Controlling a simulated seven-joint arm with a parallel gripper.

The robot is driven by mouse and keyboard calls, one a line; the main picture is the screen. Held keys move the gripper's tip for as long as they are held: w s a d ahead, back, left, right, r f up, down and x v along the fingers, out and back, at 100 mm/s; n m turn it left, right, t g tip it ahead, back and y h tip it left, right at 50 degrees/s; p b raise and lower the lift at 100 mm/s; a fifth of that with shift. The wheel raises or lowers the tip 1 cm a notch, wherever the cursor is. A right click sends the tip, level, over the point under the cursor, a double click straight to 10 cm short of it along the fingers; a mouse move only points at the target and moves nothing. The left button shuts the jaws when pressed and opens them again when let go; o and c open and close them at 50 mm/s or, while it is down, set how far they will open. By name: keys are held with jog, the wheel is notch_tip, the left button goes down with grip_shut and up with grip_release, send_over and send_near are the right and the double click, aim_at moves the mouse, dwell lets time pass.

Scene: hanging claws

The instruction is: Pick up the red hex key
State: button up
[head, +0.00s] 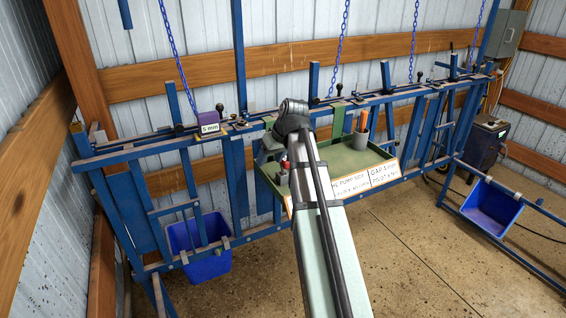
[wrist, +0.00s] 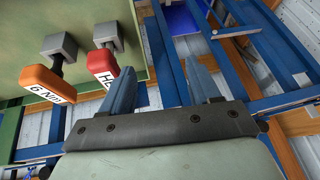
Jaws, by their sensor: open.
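A red-handled tool with a white label beginning "He" (wrist: 103,62), likely the red hex key, sits at a grey block on the green tray in the wrist view. My left finger covers part of its label. In the head view a small red item (head: 284,167), probably the same tool, shows at the tray's left end, beside my arm. My gripper (wrist: 160,75) is open, with two blue-grey fingers apart and nothing seen between them. The red handle lies just left of the left finger; I cannot tell whether they touch.
An orange tool labelled "6 Nm" (wrist: 47,85) hangs left of the red one. Blue rails (head: 180,140) run along the wall, with a purple "5 mm" block (head: 209,122) and blue bins (head: 200,262) nearby.

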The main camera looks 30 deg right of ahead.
aim_at(282, 163)
jog(key=d+r, duration=0.2)
jog(key=d+r+h, duration=0.1)
jog(key=d, duration=0.1)
jog(key=d+r+m+h, duration=0.1)
jog(key=d+r, duration=0.1)
jog(key=shift+w+d+r, duration=0.1)
jog(key=shift+d+r, duration=0.2)
jog(key=shift+d, duration=0.05)
jog(key=shift+d+f+g, duration=0.15)
jog(key=shift+f+g, duration=0.05)
jog(key=shift+g, duration=0.1)
jog(key=x, duration=0.7)
jog(key=shift+w+f, duration=0.15)
jog(key=shift+f, duration=0.1)
jog(key=shift+a+x, duration=0.2)
jog(key=shift+x, duration=2.65)
jog(key=c, duration=1.1)
